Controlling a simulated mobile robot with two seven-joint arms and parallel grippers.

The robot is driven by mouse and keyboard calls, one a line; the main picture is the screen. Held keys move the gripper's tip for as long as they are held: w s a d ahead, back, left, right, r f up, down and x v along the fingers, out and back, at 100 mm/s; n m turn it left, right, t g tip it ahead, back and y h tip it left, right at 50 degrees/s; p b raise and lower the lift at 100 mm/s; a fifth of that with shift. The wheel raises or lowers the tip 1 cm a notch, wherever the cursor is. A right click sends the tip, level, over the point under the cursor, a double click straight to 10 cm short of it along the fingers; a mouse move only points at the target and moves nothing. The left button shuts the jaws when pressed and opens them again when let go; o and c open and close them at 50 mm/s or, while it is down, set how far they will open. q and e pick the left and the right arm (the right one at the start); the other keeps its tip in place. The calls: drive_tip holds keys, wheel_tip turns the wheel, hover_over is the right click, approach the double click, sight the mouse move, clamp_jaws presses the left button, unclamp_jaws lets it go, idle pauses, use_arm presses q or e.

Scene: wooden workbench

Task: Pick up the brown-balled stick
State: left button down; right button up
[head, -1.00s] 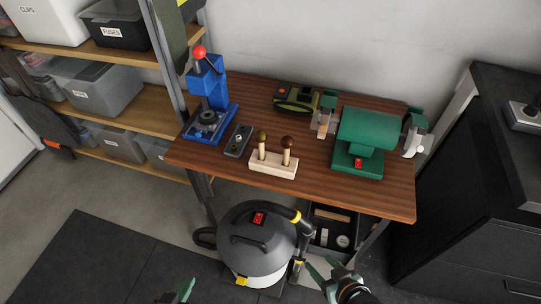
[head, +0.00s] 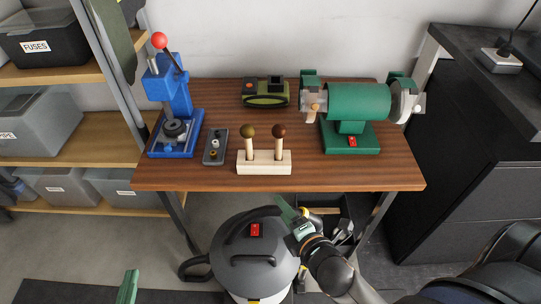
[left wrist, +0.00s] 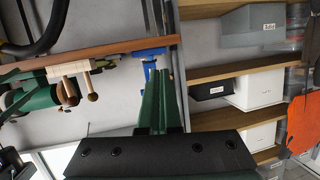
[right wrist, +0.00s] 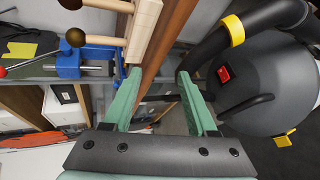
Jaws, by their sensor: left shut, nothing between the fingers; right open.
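The brown-balled stick (head: 279,145) stands upright in the right hole of a pale wooden block (head: 264,167) near the bench's front edge. An olive-balled stick (head: 249,146) stands to its left in the same block. My right gripper (head: 296,213) is open and empty, in front of and below the bench edge, apart from the block. In the right wrist view the block (right wrist: 147,22) is beyond the upper left of the open fingers (right wrist: 158,75). My left gripper (head: 130,286) is shut and empty, low at the left; its closed fingers also show in the left wrist view (left wrist: 160,85).
On the wooden bench (head: 210,178) stand a blue press (head: 175,105), a small grey tray (head: 215,147), an olive-green device (head: 265,94) and a green grinder (head: 355,104). A grey vacuum (head: 250,255) stands below the front edge. The bench surface right of the block is clear.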

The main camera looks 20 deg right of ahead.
drive_tip(key=w+d+n+t+h+b, duration=0.1)
drive_tip(key=w+n+t+b, duration=0.1)
drive_tip(key=w+n+b, duration=0.3)
drive_tip(key=n+t+h+b, duration=0.2)
drive_tip(key=n+b, duration=0.2)
drive_tip(key=n, duration=0.5)
approach(280, 150)
drive_tip(key=w, duration=0.4)
drive_tip(key=shift+w+f, duration=0.2)
drive_tip(key=shift+w, duration=0.1)
drive_tip(key=shift+w+d, duration=0.2)
drive_tip(key=shift+w, duration=0.6)
drive_tip(key=shift+w+d, duration=0.15)
drive_tip(key=shift+w, duration=0.2)
drive_tip(key=w, duration=0.2)
drive_tip(key=w+d+b, duration=0.1)
drive_tip(key=w, duration=0.1)
drive_tip(key=shift+d, duration=0.1)
use_arm(q)
wheel_tip(280, 150, up, 12)
drive_tip(key=d+m+t+h, duration=0.2)
drive_tip(key=m+t+h, duration=0.2)
drive_tip(key=t, duration=0.3)
drive_tip(key=shift+s+f+h, duration=0.2)
drive_tip(key=shift+h, duration=0.5)
use_arm(e)
clamp_jaws()
